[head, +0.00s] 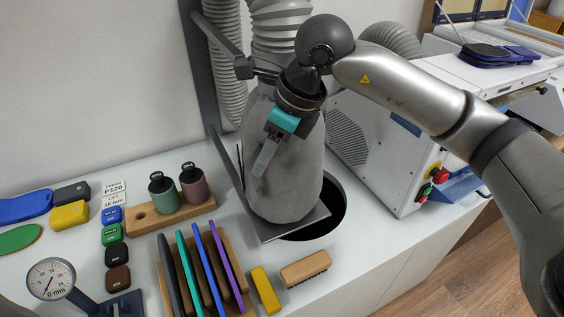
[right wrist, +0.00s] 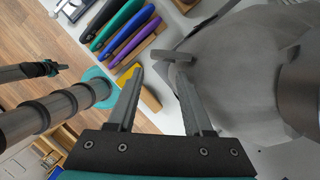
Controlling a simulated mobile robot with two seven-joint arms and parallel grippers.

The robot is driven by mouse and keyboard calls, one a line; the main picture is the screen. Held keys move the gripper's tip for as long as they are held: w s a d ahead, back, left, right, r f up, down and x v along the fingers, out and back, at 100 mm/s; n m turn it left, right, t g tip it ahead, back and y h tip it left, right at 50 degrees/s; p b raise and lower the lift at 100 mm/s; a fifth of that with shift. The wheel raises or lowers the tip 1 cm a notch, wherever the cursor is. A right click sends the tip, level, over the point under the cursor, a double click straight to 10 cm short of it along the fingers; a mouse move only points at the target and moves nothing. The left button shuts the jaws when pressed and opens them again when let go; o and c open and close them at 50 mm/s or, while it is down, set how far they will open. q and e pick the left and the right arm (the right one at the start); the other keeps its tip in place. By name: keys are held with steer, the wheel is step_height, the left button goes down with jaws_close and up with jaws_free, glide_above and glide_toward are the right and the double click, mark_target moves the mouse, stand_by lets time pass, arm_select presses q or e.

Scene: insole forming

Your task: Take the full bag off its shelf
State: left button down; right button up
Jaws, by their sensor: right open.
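The full bag (head: 290,175) is a tall grey sack standing upright on a dark shelf plate (head: 293,229). Its top is partly hidden by my right arm. My right gripper (head: 262,160) is in front of the bag's left upper side, pointing down, with its fingers spread. In the right wrist view the bag (right wrist: 245,85) fills the right side. The open fingers (right wrist: 155,90) are beside it, and the right finger overlaps its edge; I cannot tell whether it touches. Nothing is seen held between them. My left gripper does not show clearly in either view.
A dark upright frame (head: 222,165) rises left of the bag. A round black hole (head: 330,205) opens in the counter beneath. Right is a white machine (head: 375,150).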

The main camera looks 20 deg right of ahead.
mark_target(252, 195)
steer(key=p+x, duration=0.1)
steer(key=x, duration=0.8)
steer(key=shift+s+a+f, duration=0.1)
steer(key=shift+a+f, duration=0.1)
steer(key=shift+a, duration=0.05)
jaws_close()
steer(key=shift+r, duration=0.1)
stand_by(1.0)
